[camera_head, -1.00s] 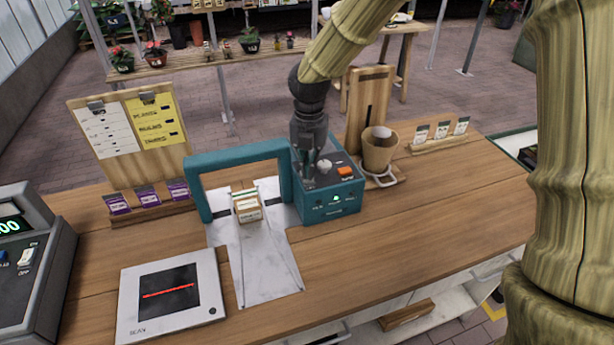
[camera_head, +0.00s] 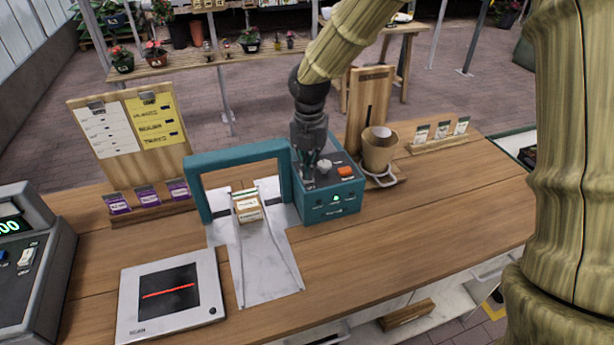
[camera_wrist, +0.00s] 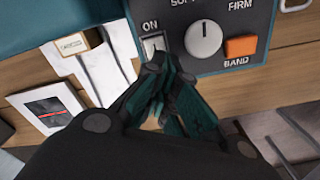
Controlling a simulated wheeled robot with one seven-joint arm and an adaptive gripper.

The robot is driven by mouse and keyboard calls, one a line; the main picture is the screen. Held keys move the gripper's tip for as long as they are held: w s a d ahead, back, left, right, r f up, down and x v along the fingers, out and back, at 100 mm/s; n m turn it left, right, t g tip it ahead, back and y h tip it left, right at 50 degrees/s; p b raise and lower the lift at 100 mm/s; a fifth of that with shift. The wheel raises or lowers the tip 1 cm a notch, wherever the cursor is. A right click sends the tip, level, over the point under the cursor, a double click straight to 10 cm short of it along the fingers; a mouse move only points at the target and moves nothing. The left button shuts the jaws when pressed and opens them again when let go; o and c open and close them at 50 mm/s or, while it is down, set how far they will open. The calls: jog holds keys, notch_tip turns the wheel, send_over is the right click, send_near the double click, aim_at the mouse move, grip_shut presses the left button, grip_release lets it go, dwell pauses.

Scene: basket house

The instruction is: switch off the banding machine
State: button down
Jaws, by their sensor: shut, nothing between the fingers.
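The banding machine (camera_head: 333,206) is a teal box with an arch (camera_head: 238,158) to its left, standing on the wooden counter. A green light shows on its front. Its dark top panel carries a white rocker switch (camera_wrist: 152,46) labelled ON, a round grey knob (camera_wrist: 204,38) and an orange BAND button (camera_wrist: 241,46). My gripper (camera_head: 309,180) is over the left part of the panel, fingers shut and empty. In the wrist view my fingertips (camera_wrist: 160,62) are at the lower edge of the switch and partly cover it; I cannot tell whether they touch it.
A small packet bundle (camera_head: 247,206) sits under the arch on the metal chute (camera_head: 262,265). A scanner (camera_head: 170,295) and a cash register (camera_head: 30,265) are at left. A pot (camera_head: 379,152) stands right of the machine. The counter's right front is clear.

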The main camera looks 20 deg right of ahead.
jog(key=shift+f, duration=1.1)
dwell(0.8)
jog(key=shift+r, duration=0.15)
jog(key=shift+r+p, duration=3.2)
jog(key=shift+r, duration=0.2)
